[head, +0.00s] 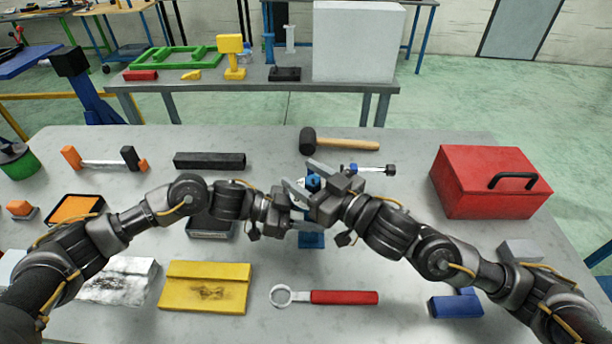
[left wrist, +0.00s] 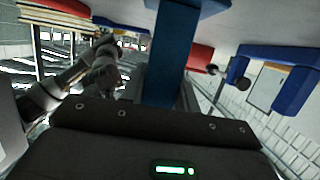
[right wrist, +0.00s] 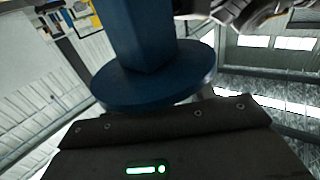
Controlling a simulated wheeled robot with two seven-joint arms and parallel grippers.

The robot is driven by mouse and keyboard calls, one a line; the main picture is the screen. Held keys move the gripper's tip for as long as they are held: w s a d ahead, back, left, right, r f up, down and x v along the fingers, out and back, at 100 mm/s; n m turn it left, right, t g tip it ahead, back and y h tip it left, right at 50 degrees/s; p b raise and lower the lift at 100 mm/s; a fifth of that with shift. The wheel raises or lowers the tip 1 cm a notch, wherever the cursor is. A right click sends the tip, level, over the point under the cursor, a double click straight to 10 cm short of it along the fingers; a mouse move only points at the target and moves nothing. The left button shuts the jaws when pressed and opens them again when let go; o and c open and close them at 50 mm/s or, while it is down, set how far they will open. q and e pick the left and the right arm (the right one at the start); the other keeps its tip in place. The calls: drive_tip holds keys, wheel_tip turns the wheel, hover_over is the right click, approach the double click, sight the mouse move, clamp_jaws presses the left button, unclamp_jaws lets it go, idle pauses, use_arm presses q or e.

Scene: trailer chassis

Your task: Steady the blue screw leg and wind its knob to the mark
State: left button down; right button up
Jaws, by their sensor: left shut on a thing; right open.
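The blue screw leg stands near the middle of the table, mostly hidden behind my grippers. Its blue top (head: 313,183) and blue foot (head: 311,241) show in the head view. My left gripper (head: 300,212) is shut on the leg below the top; the blue post (left wrist: 172,50) rises from it in the left wrist view. My right gripper (head: 308,183) is open, with its fingers beside the blue top. In the right wrist view, a round blue disc (right wrist: 150,85) and square blue post (right wrist: 142,35) are close to the jaws. I cannot see the mark or clear finger contact.
A red toolbox (head: 490,181) stands at the right. A mallet (head: 340,143) and a small metal part (head: 370,169) lie behind the grippers. A red-handled ring wrench (head: 325,297), yellow plate (head: 206,287) and blue block (head: 456,304) lie in front.

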drive_tip(key=c, duration=1)
drive_tip(key=shift+m+t+h, duration=0.4)
drive_tip(key=shift+t, duration=0.1)
drive_tip(key=o, duration=1)
drive_tip(key=shift+d, duration=0.1)
drive_tip(key=v, duration=1.2)
drive_tip(key=shift+w, duration=0.1)
